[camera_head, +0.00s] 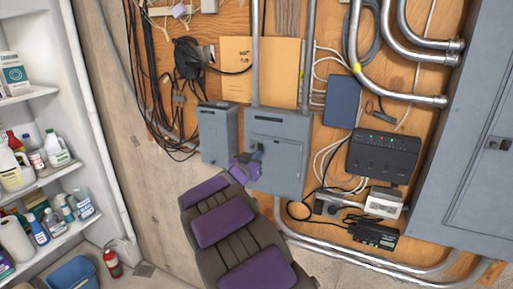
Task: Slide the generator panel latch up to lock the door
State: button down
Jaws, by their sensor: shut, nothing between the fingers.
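A grey metal panel box (285,167) with a door and a dark label hangs on the plywood wall near the middle of the view. I take it for the generator panel. My gripper (257,150) is at the left part of this door, with its purple-sided wrist just below. It is shut and holds nothing. The latch is not clearly visible; the gripper covers that part of the door. I cannot tell whether the fingers touch the door or the latch.
A smaller grey box (217,138) hangs close on the left. A large grey cabinet (468,165) stands at right. Conduits (400,97), cables and a black device (383,157) surround the panel. A shelf (48,172) with bottles is at left, and a fire extinguisher (112,263) stands on the floor.

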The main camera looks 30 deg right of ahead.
jog(key=shift+r+p, duration=0.35)
jog(key=shift+r, duration=0.1)
jog(key=shift+f, duration=0.25)
dwell(0.5)
jog(key=p+v, duration=0.2)
jog(key=v, duration=0.5)
dwell(0.6)
dwell(0.4)
